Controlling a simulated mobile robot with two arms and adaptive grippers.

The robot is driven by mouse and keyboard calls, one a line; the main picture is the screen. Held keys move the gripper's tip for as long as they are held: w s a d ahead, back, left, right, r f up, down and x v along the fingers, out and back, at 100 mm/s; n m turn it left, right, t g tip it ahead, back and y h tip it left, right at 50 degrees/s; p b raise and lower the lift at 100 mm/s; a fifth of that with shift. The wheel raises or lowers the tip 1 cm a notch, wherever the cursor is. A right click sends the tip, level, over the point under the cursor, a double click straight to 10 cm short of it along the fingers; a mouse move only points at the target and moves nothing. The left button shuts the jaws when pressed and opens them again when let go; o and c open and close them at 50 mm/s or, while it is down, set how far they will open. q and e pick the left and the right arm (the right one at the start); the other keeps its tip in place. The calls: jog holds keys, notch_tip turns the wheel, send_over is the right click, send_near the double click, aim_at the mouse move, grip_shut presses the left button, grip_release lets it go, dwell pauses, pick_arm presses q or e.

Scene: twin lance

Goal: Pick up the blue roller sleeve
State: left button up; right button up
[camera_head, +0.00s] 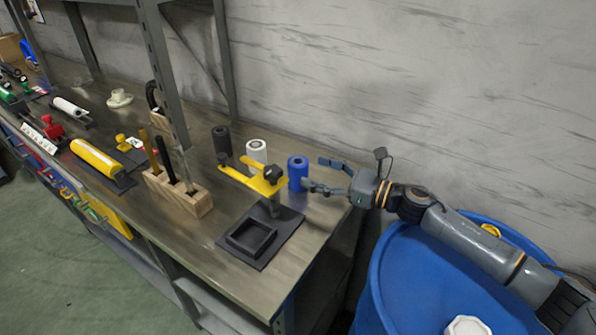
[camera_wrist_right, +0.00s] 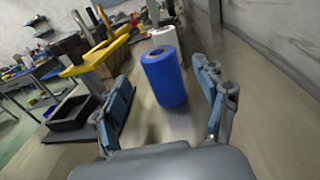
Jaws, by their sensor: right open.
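The blue roller sleeve (camera_head: 297,172) stands upright on the metal workbench (camera_head: 205,240), near its right end. It also shows in the right wrist view (camera_wrist_right: 163,77), ahead of the fingers and roughly between them. My right gripper (camera_head: 328,174) comes in from the right and is just beside the sleeve. In the wrist view my right gripper (camera_wrist_right: 165,100) has its fingers apart with nothing held; I cannot tell if either finger touches the sleeve. My left gripper is not in view.
A white roller sleeve (camera_head: 256,151) and a dark sleeve (camera_head: 221,140) stand left of the blue one. A yellow fixture (camera_head: 240,178) is close on its left, above a black tray (camera_head: 262,249). A wooden block (camera_head: 190,203) holds tools. A blue barrel (camera_head: 400,280) stands right of the bench.

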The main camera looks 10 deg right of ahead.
aim_at(298, 166)
jog(key=p+x, duration=0.1)
jog(key=x, duration=0.4)
jog(key=shift+w+a, duration=0.25)
jog(key=c, duration=1.4)
